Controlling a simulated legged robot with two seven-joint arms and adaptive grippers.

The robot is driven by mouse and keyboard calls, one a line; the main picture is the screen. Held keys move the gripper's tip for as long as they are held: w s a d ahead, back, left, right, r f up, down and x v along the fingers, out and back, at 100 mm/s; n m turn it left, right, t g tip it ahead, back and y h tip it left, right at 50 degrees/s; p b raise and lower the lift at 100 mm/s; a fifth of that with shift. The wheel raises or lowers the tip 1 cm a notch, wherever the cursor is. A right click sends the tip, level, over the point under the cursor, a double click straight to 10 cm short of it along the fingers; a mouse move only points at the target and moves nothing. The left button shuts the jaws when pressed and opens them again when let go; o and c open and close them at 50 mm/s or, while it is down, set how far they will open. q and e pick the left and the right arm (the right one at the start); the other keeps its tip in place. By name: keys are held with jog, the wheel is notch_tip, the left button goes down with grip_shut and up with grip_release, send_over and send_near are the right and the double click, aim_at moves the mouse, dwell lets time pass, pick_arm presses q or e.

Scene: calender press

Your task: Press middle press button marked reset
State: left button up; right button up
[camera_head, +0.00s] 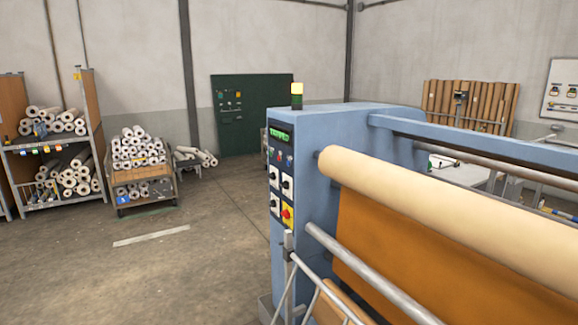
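The calender press (345,116) is a blue machine on the right, with a large cream roll (440,200) and orange-brown material below it. Its control panel (279,160) faces left of centre and is seen at an angle. The panel has a green display (279,135) at the top, small coloured buttons (280,156) under it, white plates with dark knobs (274,176), and a yellow plate with a red button (287,215) at the bottom right. The markings are too small to read, so I cannot tell which button is reset. Neither gripper is in view.
A metal rail (370,275) stands in front of the press at the lower right. Shelves of rolls (50,150) and a loaded cart (140,172) stand at the left. The concrete floor (190,260) left of the press is open.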

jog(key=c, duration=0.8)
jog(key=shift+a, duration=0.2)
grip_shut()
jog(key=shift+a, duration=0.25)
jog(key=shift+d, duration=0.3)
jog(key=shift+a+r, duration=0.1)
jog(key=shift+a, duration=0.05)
